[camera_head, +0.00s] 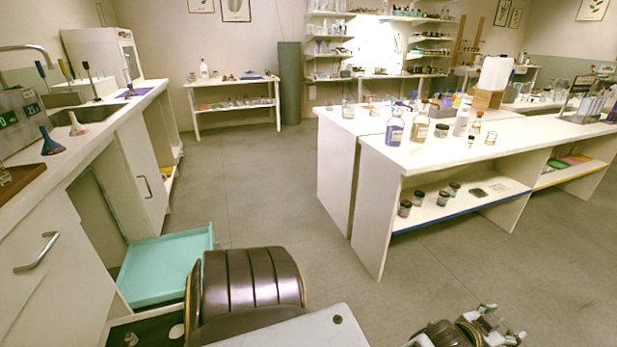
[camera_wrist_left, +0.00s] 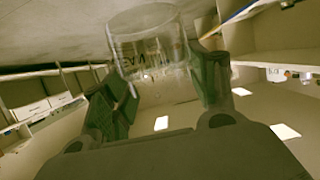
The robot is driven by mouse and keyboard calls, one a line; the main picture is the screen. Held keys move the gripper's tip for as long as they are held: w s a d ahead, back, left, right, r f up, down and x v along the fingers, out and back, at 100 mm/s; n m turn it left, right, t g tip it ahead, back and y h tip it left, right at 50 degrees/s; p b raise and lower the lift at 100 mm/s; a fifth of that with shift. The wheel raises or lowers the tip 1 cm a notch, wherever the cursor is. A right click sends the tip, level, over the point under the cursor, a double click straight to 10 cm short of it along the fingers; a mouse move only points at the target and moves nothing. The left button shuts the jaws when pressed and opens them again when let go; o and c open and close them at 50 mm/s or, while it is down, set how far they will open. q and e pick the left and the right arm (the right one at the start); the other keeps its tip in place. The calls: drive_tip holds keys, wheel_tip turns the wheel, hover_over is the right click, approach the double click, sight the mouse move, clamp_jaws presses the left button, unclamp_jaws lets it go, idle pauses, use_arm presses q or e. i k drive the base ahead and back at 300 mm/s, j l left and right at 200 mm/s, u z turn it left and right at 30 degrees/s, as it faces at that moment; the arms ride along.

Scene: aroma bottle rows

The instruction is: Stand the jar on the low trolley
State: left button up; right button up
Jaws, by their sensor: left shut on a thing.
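My left gripper (camera_head: 485,328) is at the bottom edge of the head view, right of the middle, in front of the white bench. In the left wrist view its two green-padded fingers (camera_wrist_left: 162,82) are shut on a clear glass jar (camera_wrist_left: 148,42) with dark lettering. That view is upside down, with the floor at the top. I cannot make out the jar in the head view. A low trolley with a teal tray top (camera_head: 165,272) stands at the lower left, beside the counter. My arm partly hides its right side. My right gripper is not in view.
The white bench (camera_head: 375,210) carries several bottles, with several small jars (camera_head: 420,198) on its lower shelf. A long counter (camera_head: 100,130) with drawers runs along the left. The grey floor (camera_head: 260,200) between them is clear.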

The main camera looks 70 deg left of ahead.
sight(183, 271)
drive_tip(key=i+j+u, duration=0.15)
drive_tip(key=j+u, duration=0.3)
drive_tip(key=i+j+u, duration=0.25)
drive_tip(key=j+u, duration=0.2)
drive_tip(key=i+j+u, duration=0.65)
drive_tip(key=u, duration=0.2)
drive_tip(key=i+j+u, duration=0.2)
drive_tip(key=i+u, duration=0.5)
drive_tip(key=u, duration=0.2)
drive_tip(key=i+l+u, duration=0.15)
drive_tip(key=i+u, duration=0.45)
drive_tip(key=u, duration=0.2)
drive_tip(key=i+l+u, duration=0.15)
drive_tip(key=u, duration=0.3)
drive_tip(key=i+l+u, duration=0.2)
drive_tip(key=u, duration=0.2)
drive_tip(key=i+l, duration=0.05)
